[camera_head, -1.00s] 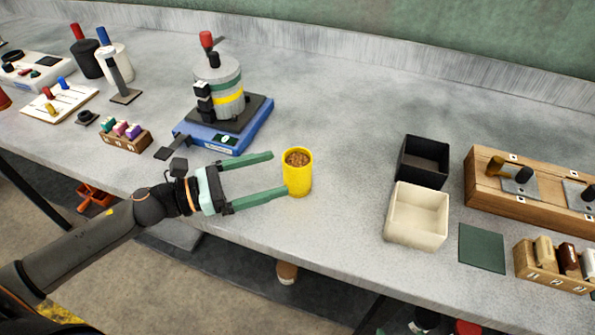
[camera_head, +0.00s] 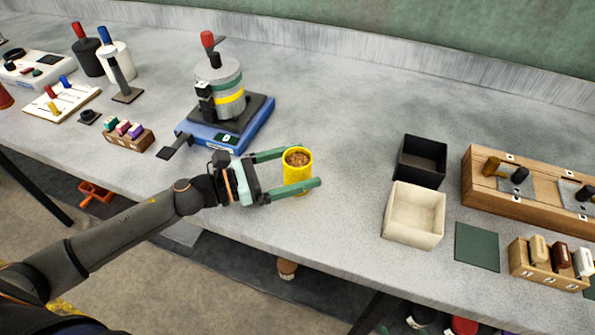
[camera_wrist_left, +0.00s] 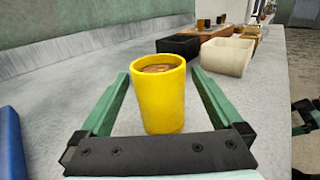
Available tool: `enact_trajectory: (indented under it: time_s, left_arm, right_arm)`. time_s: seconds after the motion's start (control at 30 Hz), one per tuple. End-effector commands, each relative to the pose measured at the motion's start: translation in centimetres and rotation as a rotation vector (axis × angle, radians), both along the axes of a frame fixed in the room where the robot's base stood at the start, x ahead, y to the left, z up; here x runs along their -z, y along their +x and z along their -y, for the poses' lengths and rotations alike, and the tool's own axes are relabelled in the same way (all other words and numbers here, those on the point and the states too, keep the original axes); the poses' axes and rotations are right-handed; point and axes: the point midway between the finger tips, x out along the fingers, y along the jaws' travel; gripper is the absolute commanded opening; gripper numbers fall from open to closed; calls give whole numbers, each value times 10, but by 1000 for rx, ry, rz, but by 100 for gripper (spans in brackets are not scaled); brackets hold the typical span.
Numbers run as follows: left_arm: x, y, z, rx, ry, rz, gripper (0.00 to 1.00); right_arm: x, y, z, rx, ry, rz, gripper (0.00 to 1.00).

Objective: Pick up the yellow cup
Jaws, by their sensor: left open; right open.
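The yellow cup (camera_head: 297,176) stands upright on the grey bench and holds brown grain. My left gripper (camera_head: 306,167) is open, with one green finger on the far side of the cup and one on the near side. In the left wrist view the cup (camera_wrist_left: 161,100) stands between the two spread fingers (camera_wrist_left: 161,92), with a gap visible on each side. The near finger hides part of the cup's lower body in the head view. My right gripper does not show.
A blue-based machine (camera_head: 222,139) stands just behind and left of my gripper. A black box (camera_head: 420,162) and a cream box (camera_head: 413,215) stand to the right, beside a dark green mat (camera_head: 477,247). The bench is clear between cup and boxes.

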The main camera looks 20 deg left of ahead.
Motion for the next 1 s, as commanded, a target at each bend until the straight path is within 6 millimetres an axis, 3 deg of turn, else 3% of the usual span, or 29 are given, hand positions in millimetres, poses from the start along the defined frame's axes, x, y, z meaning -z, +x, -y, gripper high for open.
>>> enact_trajectory:
  time_s: [0.07, 0.9, 1.0]
  left_arm:
    - [0, 0, 0, 0, 0, 0, 98]
    - [0, 0, 0, 0, -1, -1, 3]
    - [0, 0, 0, 0, -1, -1, 0]
  right_arm:
    - [0, 0, 0, 1, 0, -1, 98]
    - [-2, 5, -3, -3, 4, 6, 98]
    - [-2, 5, -3, -3, 4, 6, 98]
